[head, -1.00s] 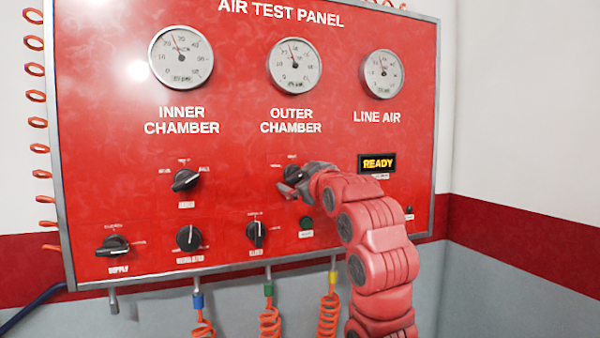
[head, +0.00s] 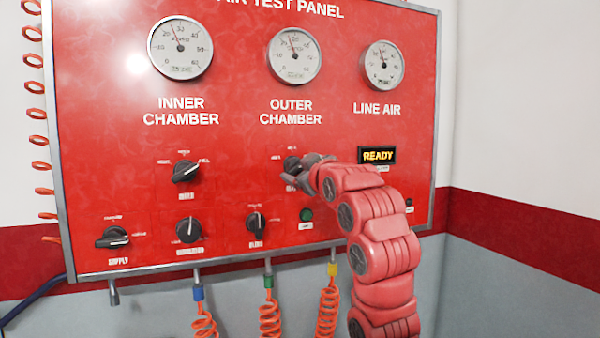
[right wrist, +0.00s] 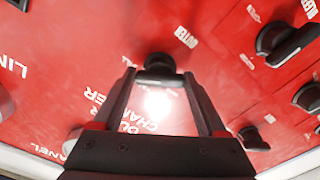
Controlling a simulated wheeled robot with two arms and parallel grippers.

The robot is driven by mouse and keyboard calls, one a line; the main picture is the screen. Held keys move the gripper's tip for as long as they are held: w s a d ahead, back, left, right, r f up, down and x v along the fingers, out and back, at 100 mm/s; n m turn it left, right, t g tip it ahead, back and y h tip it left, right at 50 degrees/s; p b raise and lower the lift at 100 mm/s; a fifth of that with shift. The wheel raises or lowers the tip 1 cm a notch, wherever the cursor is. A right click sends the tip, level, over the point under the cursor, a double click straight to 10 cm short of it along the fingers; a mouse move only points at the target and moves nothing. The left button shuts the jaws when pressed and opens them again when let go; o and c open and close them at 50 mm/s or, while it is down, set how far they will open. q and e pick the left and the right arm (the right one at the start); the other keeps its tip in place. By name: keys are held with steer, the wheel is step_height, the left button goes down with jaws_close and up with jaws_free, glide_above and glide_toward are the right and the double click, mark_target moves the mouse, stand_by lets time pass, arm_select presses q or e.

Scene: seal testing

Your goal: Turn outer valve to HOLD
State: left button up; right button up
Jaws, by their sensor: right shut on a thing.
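The outer valve is a black knob (head: 291,164) on the red panel, below the OUTER CHAMBER label. My right gripper (head: 303,169) is at this knob and partly covers it and its markings. In the right wrist view, the knob (right wrist: 159,66) sits between the two fingertips of the right gripper (right wrist: 158,76), which is shut on it. The position the pointer faces cannot be read. My left gripper is not in view.
The inner valve knob (head: 186,172) is to the left. Below are the supply knob (head: 113,237), two more knobs and a green button (head: 306,215). A READY display (head: 377,155) is right, close to my arm. Orange hoses (head: 270,316) hang below.

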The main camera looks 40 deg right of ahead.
steer(key=n+b, duration=0.2)
steer(key=b, duration=0.1)
steer(key=n+b, duration=0.2)
steer(key=b, duration=0.1)
steer(key=shift+f+n, duration=0.2)
steer(key=shift+n, duration=0.2)
steer(key=shift+n+b, duration=0.4)
steer(key=shift+b, duration=0.05)
steer(key=shift+a+r+n+b, duration=0.1)
steer(key=shift+r+n+b, duration=0.15)
steer(key=shift+n, duration=2.55)
steer(key=o, duration=1.3)
